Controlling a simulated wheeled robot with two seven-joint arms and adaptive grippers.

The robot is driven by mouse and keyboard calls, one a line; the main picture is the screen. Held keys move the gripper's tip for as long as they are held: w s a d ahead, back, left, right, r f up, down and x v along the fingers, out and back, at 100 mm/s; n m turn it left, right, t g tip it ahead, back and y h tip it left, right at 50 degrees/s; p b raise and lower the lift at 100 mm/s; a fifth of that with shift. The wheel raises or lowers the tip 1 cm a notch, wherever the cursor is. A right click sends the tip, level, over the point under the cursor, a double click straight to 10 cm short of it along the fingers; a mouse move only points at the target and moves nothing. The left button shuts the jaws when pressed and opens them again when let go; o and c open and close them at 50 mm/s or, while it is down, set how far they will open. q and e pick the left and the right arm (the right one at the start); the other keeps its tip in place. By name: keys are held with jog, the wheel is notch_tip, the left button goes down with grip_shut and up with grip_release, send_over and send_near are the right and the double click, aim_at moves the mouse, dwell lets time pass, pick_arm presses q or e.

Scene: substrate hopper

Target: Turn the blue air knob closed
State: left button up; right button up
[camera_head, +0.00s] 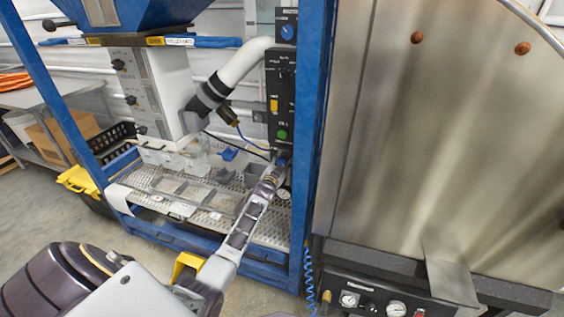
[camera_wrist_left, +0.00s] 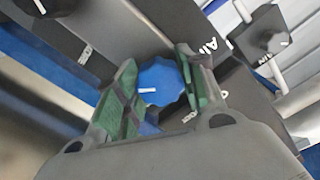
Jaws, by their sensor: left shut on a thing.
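The blue air knob (camera_wrist_left: 160,84) shows in the left wrist view as a lobed blue knob with a white pointer line. It sits on a dark panel with partly hidden white lettering that starts "AI". My left gripper (camera_wrist_left: 158,92) is shut on the knob, with a green-padded finger on each side of it. In the head view my left arm reaches up to the lower end of the black control panel (camera_head: 281,85), where the left gripper (camera_head: 283,160) is small and largely hides the knob. My right gripper is not in view.
A blue frame post (camera_head: 312,120) stands just right of the panel, beside a large steel cabinet (camera_head: 440,130). A blue coiled hose (camera_head: 309,275) hangs below. A perforated tray (camera_head: 270,225) lies under the hopper. Another dark knob (camera_wrist_left: 262,42) is near the gripper in the wrist view.

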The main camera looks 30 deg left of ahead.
pick_arm(q)
jog(key=shift+f+m, duration=0.1)
jog(key=shift+m, duration=0.3)
jog(key=o, duration=1)
jog(key=shift+v, duration=6.05)
